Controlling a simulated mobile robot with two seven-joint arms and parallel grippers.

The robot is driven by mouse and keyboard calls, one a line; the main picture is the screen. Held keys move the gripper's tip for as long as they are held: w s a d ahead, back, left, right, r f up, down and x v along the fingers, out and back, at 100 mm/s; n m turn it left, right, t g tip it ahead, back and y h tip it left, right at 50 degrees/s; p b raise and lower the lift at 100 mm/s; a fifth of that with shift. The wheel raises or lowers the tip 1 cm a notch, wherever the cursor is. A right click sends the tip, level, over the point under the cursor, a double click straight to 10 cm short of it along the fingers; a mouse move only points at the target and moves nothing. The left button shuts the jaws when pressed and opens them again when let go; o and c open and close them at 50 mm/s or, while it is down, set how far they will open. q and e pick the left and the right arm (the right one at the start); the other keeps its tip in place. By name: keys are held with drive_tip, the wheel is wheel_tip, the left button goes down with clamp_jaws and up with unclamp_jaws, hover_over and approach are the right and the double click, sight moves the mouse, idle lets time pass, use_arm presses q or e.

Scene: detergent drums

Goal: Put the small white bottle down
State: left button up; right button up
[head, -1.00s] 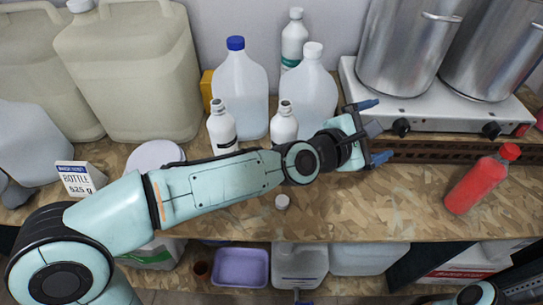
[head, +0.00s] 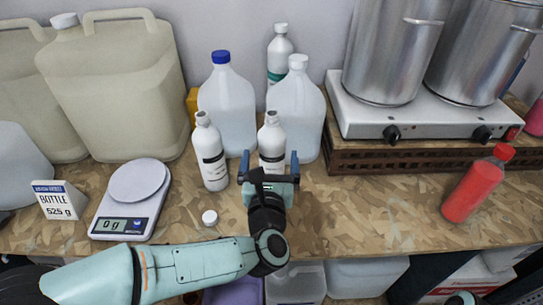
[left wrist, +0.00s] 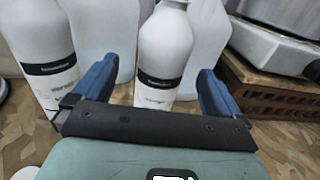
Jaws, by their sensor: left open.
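Two small white bottles with black label bands stand upright on the patterned worktop. The left small bottle (head: 210,158) has its dark neck uncapped. The right small bottle (head: 272,138) stands just in front of a clear jug. My left gripper (head: 270,160) is open at the right bottle, a blue finger to each side of it. In the left wrist view this bottle (left wrist: 165,50) shows between the spread fingers (left wrist: 155,73), with gaps on both sides; whether it lies fully between the tips is hard to tell.
A kitchen scale (head: 130,205) reads 0 g beside a card (head: 60,200) marked "BOTTLE 525 g". A white cap (head: 209,218) lies in front of the bottles. A red bottle (head: 475,188) stands right. Worktop (head: 380,200) between is clear. Pots on a stove (head: 420,118) stand behind.

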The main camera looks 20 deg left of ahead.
use_arm(q)
drive_tip(key=p+x, duration=0.1)
drive_tip(key=x, duration=0.6)
drive_tip(key=shift+w+d+r+p, duration=0.1)
drive_tip(key=shift+w+d+p, duration=0.05)
drive_tip(key=shift+p, duration=0.2)
drive_tip(key=shift+r, duration=0.1)
drive_tip(key=c, duration=1.5)
